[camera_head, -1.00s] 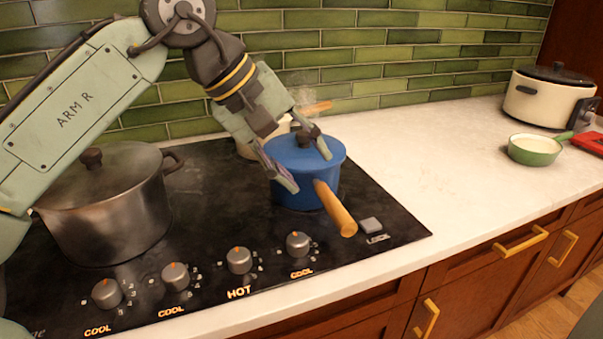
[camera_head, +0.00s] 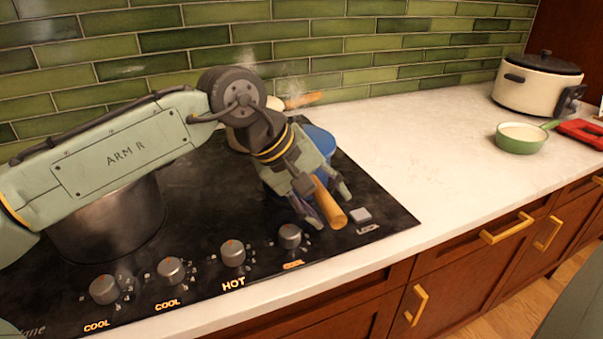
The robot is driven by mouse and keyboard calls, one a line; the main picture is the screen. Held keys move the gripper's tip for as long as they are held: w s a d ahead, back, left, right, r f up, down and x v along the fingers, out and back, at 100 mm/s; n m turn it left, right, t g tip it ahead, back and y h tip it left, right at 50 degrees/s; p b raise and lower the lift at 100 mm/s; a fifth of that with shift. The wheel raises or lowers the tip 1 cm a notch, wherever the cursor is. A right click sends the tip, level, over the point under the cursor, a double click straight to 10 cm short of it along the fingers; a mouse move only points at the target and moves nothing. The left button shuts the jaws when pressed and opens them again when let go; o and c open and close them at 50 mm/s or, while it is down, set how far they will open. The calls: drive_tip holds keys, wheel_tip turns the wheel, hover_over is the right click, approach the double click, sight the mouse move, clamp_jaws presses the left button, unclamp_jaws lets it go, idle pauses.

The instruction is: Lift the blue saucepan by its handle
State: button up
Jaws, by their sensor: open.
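The blue saucepan (camera_head: 322,142) sits on the black cooktop at its right end, largely hidden behind my gripper. Its wooden handle (camera_head: 328,204) points toward the front edge of the counter. My gripper (camera_head: 330,208) is open, pointing down at the handle, with one finger on the left side of the handle and the other on the right. I cannot tell whether the fingers touch it.
A large dark pot (camera_head: 110,222) stands on the left of the cooktop, partly behind my arm. A pale pan with a wooden handle (camera_head: 302,100) steams behind the saucepan. Knobs (camera_head: 232,252) line the front; one label reads HOT. A green pan (camera_head: 520,143) and cream cooker (camera_head: 540,88) stand far right.

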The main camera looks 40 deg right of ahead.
drive_tip(key=shift+c, duration=0.2)
clamp_jaws()
idle(0.3)
idle(0.5)
drive_tip(key=shift+w+r, duration=0.1)
drive_tip(key=shift+r, duration=0.05)
